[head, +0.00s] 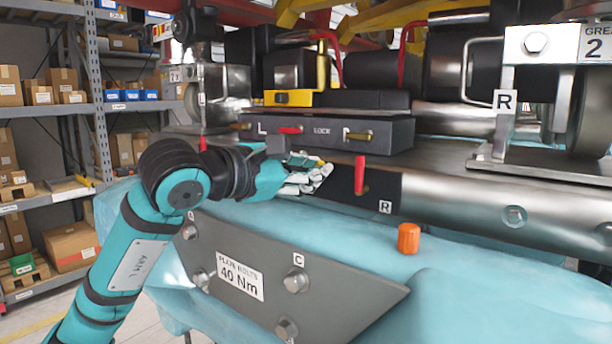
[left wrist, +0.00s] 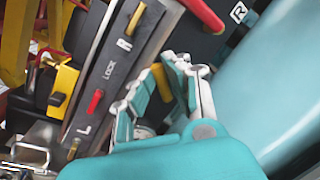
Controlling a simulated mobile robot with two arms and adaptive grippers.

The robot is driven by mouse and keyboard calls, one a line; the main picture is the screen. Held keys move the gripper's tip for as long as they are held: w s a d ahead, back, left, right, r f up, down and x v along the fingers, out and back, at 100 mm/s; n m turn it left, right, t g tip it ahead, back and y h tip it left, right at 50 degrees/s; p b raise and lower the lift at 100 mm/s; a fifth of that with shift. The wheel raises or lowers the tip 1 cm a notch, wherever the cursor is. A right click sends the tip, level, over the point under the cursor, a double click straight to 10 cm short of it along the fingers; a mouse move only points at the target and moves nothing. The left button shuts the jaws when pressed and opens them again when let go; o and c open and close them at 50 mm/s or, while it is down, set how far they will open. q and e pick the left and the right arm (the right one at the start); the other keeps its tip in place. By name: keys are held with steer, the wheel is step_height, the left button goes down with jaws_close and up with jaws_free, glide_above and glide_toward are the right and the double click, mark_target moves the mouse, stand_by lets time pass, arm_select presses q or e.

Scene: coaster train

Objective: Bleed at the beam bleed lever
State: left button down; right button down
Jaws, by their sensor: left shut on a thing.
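My left gripper (head: 307,176) reaches in from the left to the dark panel under the lock box. In the left wrist view its two fingers (left wrist: 160,85) are closed around a small yellow lever (left wrist: 162,82). Only part of this lever shows between the fingers; the rest is hidden, as is any label on it. In the head view just a bit of yellow (head: 319,164) shows at the fingertips. A red lever (head: 360,175) hangs upright to the right of the gripper, above an R label, and is not touched. It also shows in the left wrist view (left wrist: 203,15).
A grey lock box (head: 385,133) marked L, LOCK and R, with a red handle (head: 290,130), sits just above the gripper. A yellow block (head: 287,98) lies on top. An orange cap (head: 408,238) stands on the teal cover (head: 470,280). A bolted plate (head: 340,290) is below.

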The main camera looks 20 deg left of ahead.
arm_select(q)
steer(key=m+b, duration=0.1)
steer(key=m, duration=0.1)
steer(key=d+f+m+y+b, duration=0.1)
steer(key=m, duration=0.1)
steer(key=shift+s+f, duration=0.1)
steer(key=shift+s, duration=0.1)
steer(key=m+b, duration=0.1)
steer(key=f+m+y+b, duration=0.1)
steer(key=m, duration=0.1)
steer(key=shift+d+b, duration=0.2)
steer(key=shift+b, duration=0.1)
steer(key=shift+f+m+y+b, duration=0.15)
steer(key=shift+m+y+b, duration=0.2)
steer(key=shift+m, duration=0.35)
steer(key=c, duration=1.3)
jaws_free()
steer(key=shift+s, duration=0.1)
steer(key=shift+c, duration=0.2)
steer(key=shift+s, duration=0.25)
steer(key=v, duration=1.1)
steer(key=shift+s, duration=0.25)
